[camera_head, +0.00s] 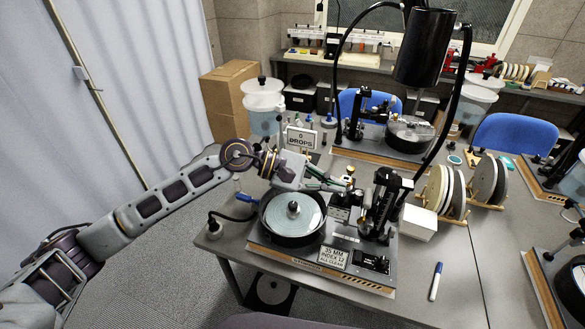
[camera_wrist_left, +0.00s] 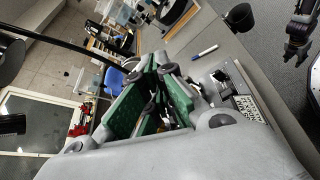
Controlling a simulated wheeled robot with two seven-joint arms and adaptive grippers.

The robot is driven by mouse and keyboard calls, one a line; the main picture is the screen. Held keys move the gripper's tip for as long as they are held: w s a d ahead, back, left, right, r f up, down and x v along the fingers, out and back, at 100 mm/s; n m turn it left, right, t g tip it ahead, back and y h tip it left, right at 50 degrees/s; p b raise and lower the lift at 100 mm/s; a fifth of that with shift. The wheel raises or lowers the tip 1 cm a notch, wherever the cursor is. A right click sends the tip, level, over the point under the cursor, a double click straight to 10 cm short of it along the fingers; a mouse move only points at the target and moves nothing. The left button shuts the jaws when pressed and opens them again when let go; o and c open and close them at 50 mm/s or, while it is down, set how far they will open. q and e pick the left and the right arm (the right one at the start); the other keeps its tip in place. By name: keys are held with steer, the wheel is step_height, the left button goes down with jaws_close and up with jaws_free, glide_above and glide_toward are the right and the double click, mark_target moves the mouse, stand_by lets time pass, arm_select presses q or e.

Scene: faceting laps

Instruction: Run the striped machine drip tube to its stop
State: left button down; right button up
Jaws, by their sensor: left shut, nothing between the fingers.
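A faceting machine (camera_head: 345,258) with a pale lap (camera_head: 293,212) in a black pan stands at the table's front. A card reading "DROPS" with a 0 (camera_head: 301,138) stands behind the lap. My left gripper (camera_head: 342,186) is shut and empty, above the lap's right rim and left of the black mast (camera_head: 382,205). Its green-padded fingers also show in the left wrist view (camera_wrist_left: 150,104). I cannot make out stripes or pick out the drip tube for certain; the gripper may hide it. A dark gripper at the right edge of the left wrist view (camera_wrist_left: 298,35) looks like my right one.
A white box (camera_head: 418,223), racks of discs (camera_head: 447,192) and a blue marker (camera_head: 436,281) lie to the right. Another machine (camera_head: 400,137) stands behind. The front right tabletop is mostly clear.

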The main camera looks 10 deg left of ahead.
arm_select(q)
steer(key=a+f+n+b, duration=0.2)
steer(key=a+f+n, duration=0.1)
steer(key=a+f, duration=0.55)
steer(key=w+a+r+n+t+h+b, duration=0.1)
steer(key=w+a+r+n+t+h, duration=0.15)
steer(key=a+r+n+t, duration=0.4)
steer(key=w+a+r+n+t+h+b, duration=0.1)
steer(key=w+a+r+n+t+h, duration=0.2)
steer(key=n, duration=0.6)
steer(key=w+a+r+n+t+y, duration=0.3)
steer(key=w+a+n+t+y, duration=0.45)
steer(key=n, duration=1.05)
step_height(320, 180, down, 12)
steer(key=s+d+n+g+y, duration=0.1)
steer(key=s+n+g+y, duration=0.1)
steer(key=n+g, duration=0.6)
steer(key=n, duration=0.7)
steer(key=shift+g+y, duration=0.3)
arm_select(e)
steer(key=s+d+f+g, duration=0.1)
steer(key=s+d+f, duration=0.2)
steer(key=s+f, duration=0.5)
steer(key=shift+s, duration=0.8)
